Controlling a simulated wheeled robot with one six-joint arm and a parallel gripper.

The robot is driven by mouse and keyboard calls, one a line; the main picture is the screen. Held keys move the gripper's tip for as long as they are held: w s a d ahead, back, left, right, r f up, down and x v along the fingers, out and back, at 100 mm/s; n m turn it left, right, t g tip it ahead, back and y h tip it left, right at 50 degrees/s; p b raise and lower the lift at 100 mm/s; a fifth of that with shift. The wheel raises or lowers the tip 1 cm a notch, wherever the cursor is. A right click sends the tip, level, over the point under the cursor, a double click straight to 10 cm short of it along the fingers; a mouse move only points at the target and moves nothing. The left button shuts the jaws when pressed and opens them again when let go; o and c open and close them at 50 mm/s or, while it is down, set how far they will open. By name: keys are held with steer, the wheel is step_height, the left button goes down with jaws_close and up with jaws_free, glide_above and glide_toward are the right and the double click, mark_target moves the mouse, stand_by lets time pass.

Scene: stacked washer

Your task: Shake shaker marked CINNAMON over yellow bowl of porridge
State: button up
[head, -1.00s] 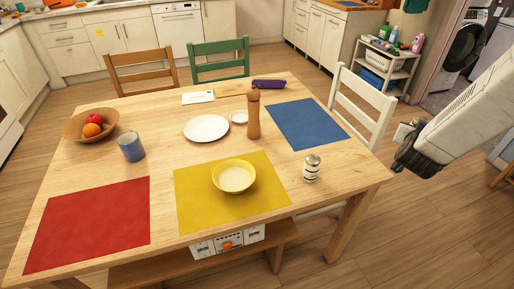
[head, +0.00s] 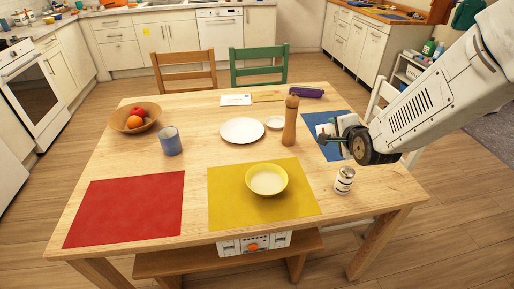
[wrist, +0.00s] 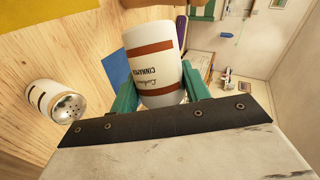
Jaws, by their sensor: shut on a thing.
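In the wrist view my gripper (wrist: 150,72) is shut on a white shaker (wrist: 150,48) with brown bands, marked CINNAMON. Its lettering appears upside down in that view, and I cannot make out its cap. In the head view my gripper (head: 329,139) is above the table's right part, near the blue mat and right of the yellow bowl (head: 251,189). The bowl holds pale porridge (head: 267,179) and sits on the yellow mat (head: 230,212). A second shaker (head: 344,180) with a silver top stands on the table; its perforated lid also shows in the wrist view (wrist: 68,107).
A brown pepper mill (head: 289,122), a white plate (head: 242,130) and a small dish (head: 275,122) stand behind the bowl. A blue cup (head: 170,141) and a fruit bowl (head: 150,123) are at left. The red mat (head: 125,209) is bare.

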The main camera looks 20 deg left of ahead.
steer(key=s+a+f+m+g+y, duration=0.15)
steer(key=s+a+y, duration=0.25)
steer(key=s+a, duration=0.45)
steer(key=s+a+f+m+g+y, duration=0.15)
steer(key=s+a+y, duration=0.3)
steer(key=a, duration=0.65)
steer(key=shift+s+a+f+m+h, duration=0.1)
steer(key=shift+f+m+h, duration=0.05)
steer(key=shift+f, duration=0.75)
steer(key=shift+s+a+f+m+h, duration=0.1)
steer(key=shift+f+m, duration=0.05)
steer(key=shift+f, duration=0.7)
step_height(320, 180, up, 6)
steer(key=shift+f, duration=0.1)
